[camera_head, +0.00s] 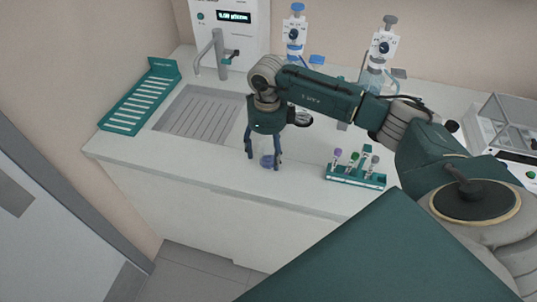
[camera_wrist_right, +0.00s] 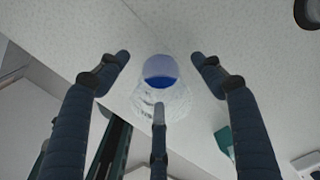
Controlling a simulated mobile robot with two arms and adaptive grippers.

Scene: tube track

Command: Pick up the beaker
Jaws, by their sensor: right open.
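The beaker (camera_head: 267,161) is a small clear vessel with blue liquid, standing on the white counter (camera_head: 215,165) near its front edge. It also shows in the right wrist view (camera_wrist_right: 160,72), beyond the fingers. My right gripper (camera_head: 263,156) points down over the beaker, with its dark fingers spread on either side of it. In the right wrist view the gripper (camera_wrist_right: 160,62) is open, with a gap between the side fingers and the beaker. A middle finger overlaps the beaker's lower part there, and I cannot tell whether it touches. My left gripper is out of view.
A green tube rack (camera_head: 355,178) with several capped tubes stands right of the beaker. A ribbed sink drainer (camera_head: 200,113), a tap (camera_head: 220,55) and a green slotted rack (camera_head: 140,100) are at the left. Two dispenser bottles (camera_head: 295,32) stand behind my arm. The counter left of the beaker is clear.

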